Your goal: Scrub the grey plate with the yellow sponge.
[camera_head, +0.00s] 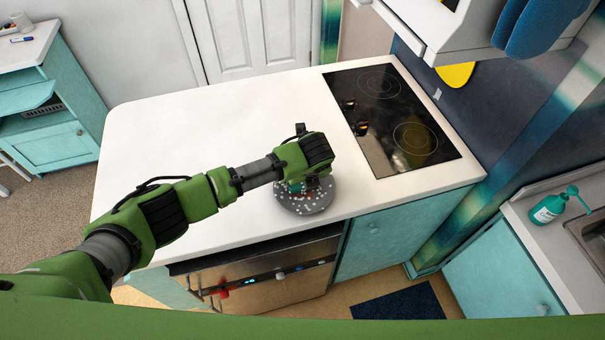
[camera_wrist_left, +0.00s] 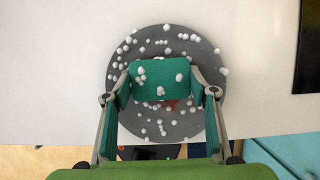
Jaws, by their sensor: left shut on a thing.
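The grey plate (camera_head: 322,200) is a round dark disc near the front edge of the white counter, dotted with white foam blobs. It also shows in the left wrist view (camera_wrist_left: 202,62), with a small reddish patch near its middle. My left gripper (camera_wrist_left: 160,92) is above the plate and shut on a sponge (camera_wrist_left: 160,80). The sponge looks teal rather than yellow and carries several foam blobs. In the head view my left gripper (camera_head: 298,186) hides most of the sponge. The sponge is over the plate's middle; I cannot tell whether it touches. My right gripper is not in view.
A black cooktop (camera_head: 390,120) lies on the counter (camera_head: 180,130) to the right of the plate. The counter's left and back are clear. An oven front (camera_head: 265,280) is below the plate. A teal soap bottle (camera_head: 548,208) stands by the sink at the right.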

